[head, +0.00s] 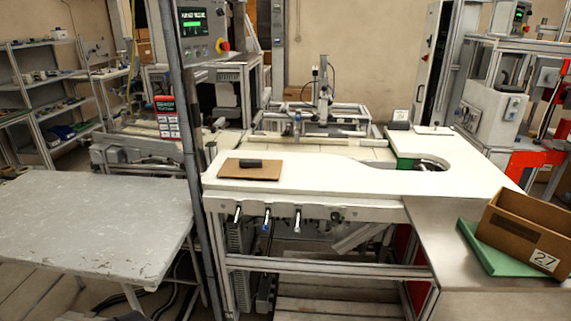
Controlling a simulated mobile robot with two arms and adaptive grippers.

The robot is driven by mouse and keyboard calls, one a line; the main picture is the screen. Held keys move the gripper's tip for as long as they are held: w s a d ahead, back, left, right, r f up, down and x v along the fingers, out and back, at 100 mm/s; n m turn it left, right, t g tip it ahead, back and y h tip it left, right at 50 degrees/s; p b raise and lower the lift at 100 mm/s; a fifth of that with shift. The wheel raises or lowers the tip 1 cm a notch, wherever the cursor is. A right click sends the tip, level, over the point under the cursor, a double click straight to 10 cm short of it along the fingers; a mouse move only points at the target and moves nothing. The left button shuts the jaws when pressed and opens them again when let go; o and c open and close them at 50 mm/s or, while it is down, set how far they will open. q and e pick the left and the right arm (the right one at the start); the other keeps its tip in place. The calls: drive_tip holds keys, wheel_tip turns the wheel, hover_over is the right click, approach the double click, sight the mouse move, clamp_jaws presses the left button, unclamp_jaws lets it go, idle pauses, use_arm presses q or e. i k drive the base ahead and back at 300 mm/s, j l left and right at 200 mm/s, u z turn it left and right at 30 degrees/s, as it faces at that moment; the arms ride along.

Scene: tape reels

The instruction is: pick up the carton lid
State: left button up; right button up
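A flat brown cardboard-coloured piece (233,173), which looks like the carton lid, lies on the white worktop (400,184) at its left part. A small dark block (251,163) lies on top of it. An open brown carton (520,226) with a label reading 27 stands at the right, partly over a flat green piece (487,250). The inside of the carton is only partly visible. Neither of my grippers shows in the head view.
A grey, worn table (90,225) stands at the left, with no objects on it. A dark upright post (181,110) rises between it and the white worktop. The worktop has a curved cut-out at its back right. The metal side surface (440,232) is clear left of the carton.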

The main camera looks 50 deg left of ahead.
sight(237, 168)
drive_tip(key=u, duration=1.7)
drive_tip(key=i+j, duration=0.3)
drive_tip(key=k+u, duration=0.05)
